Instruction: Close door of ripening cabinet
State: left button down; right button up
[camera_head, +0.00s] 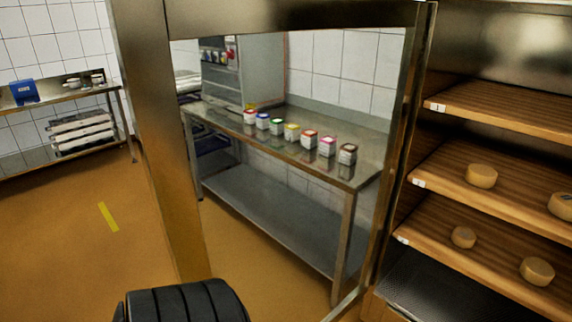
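The ripening cabinet (497,100) fills the right side and its front is open to view. Its door (163,150) stands open, swung out to the left of the cabinet. The door has a broad metal frame around a large clear pane. Its far upright meets the cabinet's left side, and its near upright stands left of centre. The lower part of the door is partly cut off and hidden by a black ribbed shape at the bottom edge. Neither gripper's fingertips can be seen.
Wooden shelves (492,183) in the cabinet hold several round cheeses (481,175). Through the pane, a steel table (350,180) carries a row of small coloured boxes (292,131). Another steel table (60,95) stands at the back left. The orange-brown floor (75,245) left of the door is clear.

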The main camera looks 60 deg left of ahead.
aim_at(142, 31)
jog(key=k+j, duration=0.75)
jog(key=j, duration=0.85)
jog(key=i+j, duration=0.1)
jog(key=j, duration=0.8)
jog(key=k+u, duration=0.05)
